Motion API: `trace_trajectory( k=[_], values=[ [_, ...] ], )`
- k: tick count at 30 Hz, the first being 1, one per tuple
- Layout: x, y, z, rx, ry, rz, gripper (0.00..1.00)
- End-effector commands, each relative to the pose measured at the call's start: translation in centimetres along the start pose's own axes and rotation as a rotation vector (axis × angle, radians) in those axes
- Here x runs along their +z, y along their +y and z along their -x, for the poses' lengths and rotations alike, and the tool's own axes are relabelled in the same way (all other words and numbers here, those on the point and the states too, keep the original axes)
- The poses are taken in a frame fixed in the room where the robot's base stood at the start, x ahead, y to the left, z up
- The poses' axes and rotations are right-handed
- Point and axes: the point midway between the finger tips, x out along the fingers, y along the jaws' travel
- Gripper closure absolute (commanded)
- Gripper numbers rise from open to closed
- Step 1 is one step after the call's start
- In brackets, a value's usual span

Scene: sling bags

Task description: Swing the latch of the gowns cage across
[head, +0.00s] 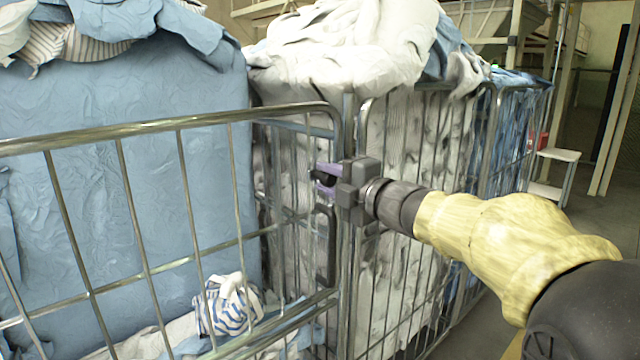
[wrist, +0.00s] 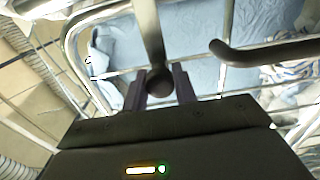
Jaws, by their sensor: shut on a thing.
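The near cage (head: 180,128) is a metal-barred roll cage holding light blue fabric; I see no label naming it. My gripper (head: 322,178) is at the upright corner post of this cage, reaching in from the right. In the wrist view its two fingers (wrist: 158,88) stand on either side of the dark, round-ended latch bar (wrist: 150,35), closed on its knob end. In the head view the gripper body mostly hides the latch. A dark curved bracket (head: 331,250) is on the cage frame just below the gripper.
A second cage (head: 400,92) heaped with white linen stands close behind, and another with blue linen (head: 520,100) is farther right. A striped cloth (head: 228,305) lies low in the near cage. A small white stool (head: 558,155) stands at the right, with open floor around it.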

Motion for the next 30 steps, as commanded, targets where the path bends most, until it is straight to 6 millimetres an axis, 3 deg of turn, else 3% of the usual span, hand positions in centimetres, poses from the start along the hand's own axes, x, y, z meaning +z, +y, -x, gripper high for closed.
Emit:
trace_trajectory(
  k=[11,12,15,25,30],
  values=[
    [0.2,-0.3,0.1,-0.007,-0.004,0.006,1.00],
    [0.2,-0.3,0.0,-0.007,-0.004,0.005,0.65],
    [0.1,-0.3,0.0,-0.006,-0.003,0.005,0.51],
    [0.0,-0.2,0.3,-0.003,-0.001,0.004,0.51],
    [0.1,-0.1,2.0,-0.002,-0.004,0.004,0.51]
  ],
)
